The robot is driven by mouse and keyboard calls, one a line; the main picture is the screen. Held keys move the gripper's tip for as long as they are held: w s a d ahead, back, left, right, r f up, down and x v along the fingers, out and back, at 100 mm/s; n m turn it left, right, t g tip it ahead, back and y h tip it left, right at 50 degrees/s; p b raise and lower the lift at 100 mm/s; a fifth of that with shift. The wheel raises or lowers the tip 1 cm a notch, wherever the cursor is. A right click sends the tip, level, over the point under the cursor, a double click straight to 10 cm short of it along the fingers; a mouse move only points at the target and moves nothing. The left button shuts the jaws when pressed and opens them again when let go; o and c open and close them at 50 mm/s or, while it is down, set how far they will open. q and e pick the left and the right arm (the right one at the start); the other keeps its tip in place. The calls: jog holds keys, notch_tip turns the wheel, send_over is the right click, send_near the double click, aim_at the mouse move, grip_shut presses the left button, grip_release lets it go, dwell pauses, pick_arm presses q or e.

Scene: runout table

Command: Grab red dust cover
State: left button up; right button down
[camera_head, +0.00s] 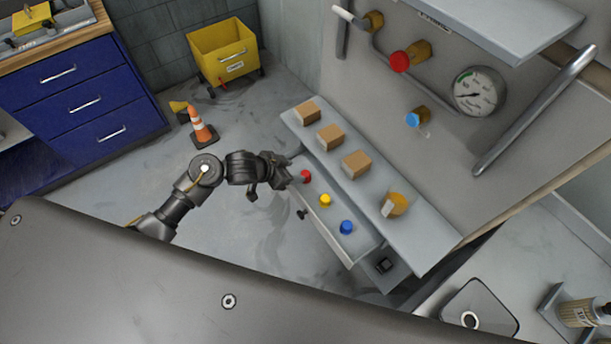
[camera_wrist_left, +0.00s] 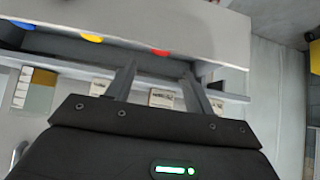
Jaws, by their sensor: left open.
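The red dust cover (camera_head: 305,176) is a small round red cap at the far left end of the pale lower tray (camera_head: 330,238). A yellow cap (camera_head: 325,200) and a blue cap (camera_head: 346,227) stand in a row with it. My left gripper (camera_head: 284,172) is just left of the red cover, with its fingers open and apparently empty. In the left wrist view the red cover (camera_wrist_left: 159,52) shows beyond the gap between the two fingers (camera_wrist_left: 160,70), partly hidden by an edge. My right gripper is in neither view.
The wall panel carries a gauge (camera_head: 479,92), valves and a slanted rail (camera_head: 535,108). A traffic cone (camera_head: 200,127) and yellow bin (camera_head: 224,52) stand on the otherwise open floor.

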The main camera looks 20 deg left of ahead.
aim_at(305, 173)
pick_arm(q)
jog(key=shift+w+d+f, duration=0.25)
jog(key=shift+w+f, duration=0.05)
jog(key=shift+f, duration=0.1)
jog(key=shift+d+f, duration=0.1)
jog(key=shift+f, duration=0.1)
jog(key=shift+p+x, duration=0.45)
jog(key=shift+x, duration=1.9)
jog(key=shift+s+f, duration=0.1)
jog(key=shift+f, duration=0.05)
jog(key=c, duration=1)
jog(key=shift+c, duration=0.2)
